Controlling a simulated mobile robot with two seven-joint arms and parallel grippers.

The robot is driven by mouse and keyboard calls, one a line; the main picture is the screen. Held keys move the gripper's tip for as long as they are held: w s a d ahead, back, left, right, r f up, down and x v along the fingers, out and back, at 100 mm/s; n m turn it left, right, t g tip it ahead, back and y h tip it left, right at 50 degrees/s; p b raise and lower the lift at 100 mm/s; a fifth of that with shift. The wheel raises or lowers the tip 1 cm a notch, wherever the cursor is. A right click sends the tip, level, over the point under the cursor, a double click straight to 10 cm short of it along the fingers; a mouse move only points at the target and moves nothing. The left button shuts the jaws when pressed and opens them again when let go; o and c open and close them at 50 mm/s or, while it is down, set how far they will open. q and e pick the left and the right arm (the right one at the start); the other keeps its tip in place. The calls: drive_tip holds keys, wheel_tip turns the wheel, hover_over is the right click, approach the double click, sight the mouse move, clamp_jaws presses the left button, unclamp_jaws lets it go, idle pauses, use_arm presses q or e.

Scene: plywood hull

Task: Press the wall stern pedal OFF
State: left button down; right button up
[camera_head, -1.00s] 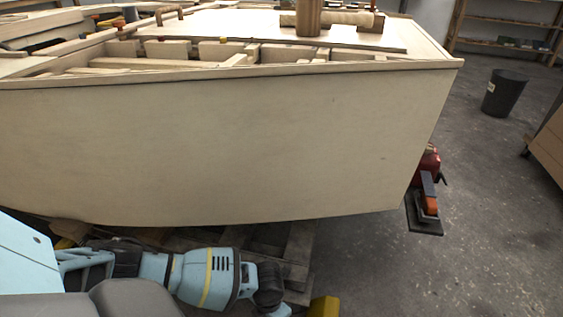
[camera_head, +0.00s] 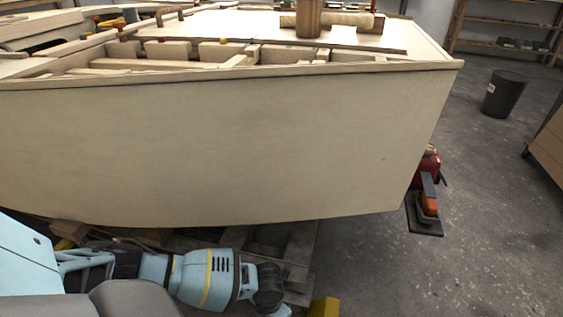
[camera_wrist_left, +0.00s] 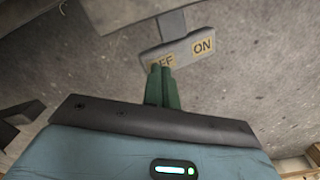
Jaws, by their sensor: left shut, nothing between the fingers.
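A grey rocker pedal (camera_wrist_left: 182,47) shows in the left wrist view, with a tan OFF label at its left end and a tan ON label (camera_wrist_left: 203,46) at its right end. My left gripper (camera_wrist_left: 161,69) is shut and empty, its green fingers together. The fingertips overlap the OFF label and hide its first letter. I cannot tell whether they touch the pedal. In the head view my left arm lies low in front of the hull; its fingers and this pedal cannot be made out there. My right gripper is not in view.
The plywood hull (camera_head: 230,145) fills the middle of the head view, above a wooden pallet (camera_head: 298,250). A red object with an orange part (camera_head: 429,203) stands on a dark plate right of the hull. A black bin (camera_head: 504,94) stands farther back. The floor at right is mostly clear.

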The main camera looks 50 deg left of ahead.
use_arm(q)
drive_tip(key=shift+d+f+b, duration=0.1)
drive_tip(key=shift+f+b, duration=1.05)
drive_tip(key=shift+f, duration=0.2)
idle(1.2)
drive_tip(key=shift+r+p, duration=3.15)
drive_tip(key=shift+r, duration=0.4)
